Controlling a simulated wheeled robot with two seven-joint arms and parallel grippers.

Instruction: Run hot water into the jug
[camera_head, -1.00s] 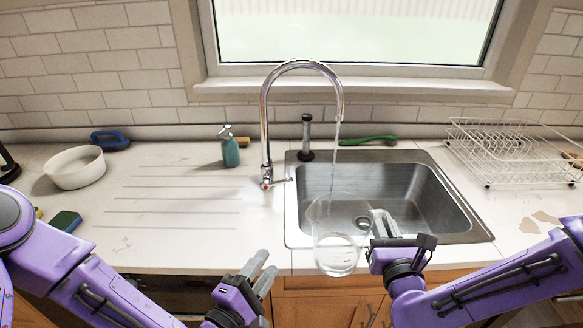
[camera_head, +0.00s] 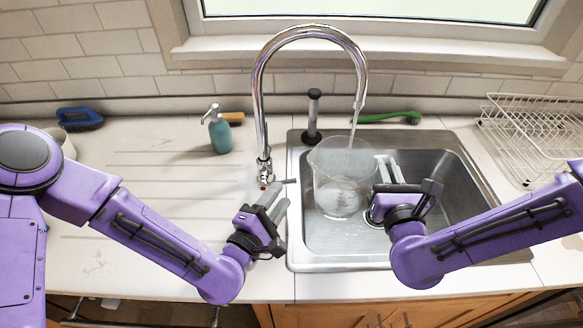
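The clear jug (camera_head: 330,185) hangs upright over the sink basin (camera_head: 440,165), below the spout. My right gripper (camera_head: 384,172) is shut on the jug at its right side; the exact grip is partly hidden. The chrome tap (camera_head: 258,110) arches over the jug. A thin water stream (camera_head: 353,125) falls from its spout into the jug's mouth. The tap lever (camera_head: 284,181) sticks out right at the tap's base, where a small red mark shows. My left gripper (camera_head: 276,203) is open and empty, just below the lever. Whether it touches the lever is unclear.
A teal soap bottle (camera_head: 221,134) stands left of the tap. A white wire rack (camera_head: 535,135) stands right. A blue brush (camera_head: 79,118) is far left. The ribbed drainboard is clear.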

